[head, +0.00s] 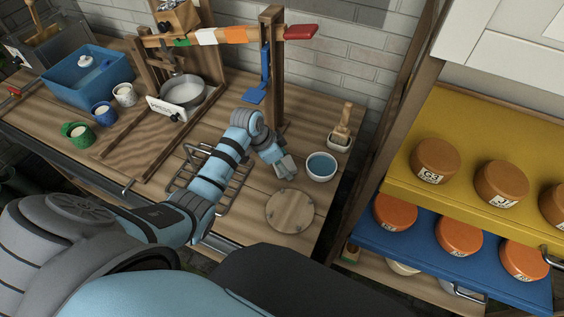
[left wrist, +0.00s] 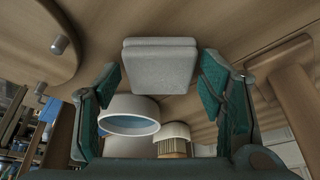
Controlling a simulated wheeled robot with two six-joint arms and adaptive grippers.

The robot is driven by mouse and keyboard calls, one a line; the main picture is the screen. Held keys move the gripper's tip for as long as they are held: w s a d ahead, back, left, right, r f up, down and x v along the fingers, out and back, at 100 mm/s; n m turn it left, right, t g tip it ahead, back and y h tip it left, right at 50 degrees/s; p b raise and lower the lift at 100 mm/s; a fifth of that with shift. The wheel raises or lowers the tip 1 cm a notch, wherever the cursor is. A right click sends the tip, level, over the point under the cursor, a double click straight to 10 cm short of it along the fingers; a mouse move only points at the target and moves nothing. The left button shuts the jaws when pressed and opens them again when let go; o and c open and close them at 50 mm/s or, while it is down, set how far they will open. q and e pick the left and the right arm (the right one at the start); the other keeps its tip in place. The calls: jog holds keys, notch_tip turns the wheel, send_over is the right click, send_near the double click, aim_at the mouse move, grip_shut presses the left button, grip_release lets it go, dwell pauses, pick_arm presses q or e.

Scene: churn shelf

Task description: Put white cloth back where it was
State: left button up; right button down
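The white cloth (left wrist: 158,66) is a thick, pale grey-white folded pad in the left wrist view, between the two green-padded fingers of my left gripper (left wrist: 160,75). I cannot tell whether the cloth touches the worktop. My right gripper is not in view.
A wire rack (head: 208,178) lies under my left arm. A round wooden board (head: 290,211) is in front of the gripper. A brush in a white holder (head: 340,137) stands behind the bowl. A wooden post (head: 272,80) stands behind. Shelves with orange jars (head: 435,160) are at right.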

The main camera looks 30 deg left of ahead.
pick_arm(q)
jog(key=shift+s+r, duration=0.2)
jog(key=p+v, duration=0.2)
jog(key=v, duration=1)
jog(key=shift+s+f, duration=0.1)
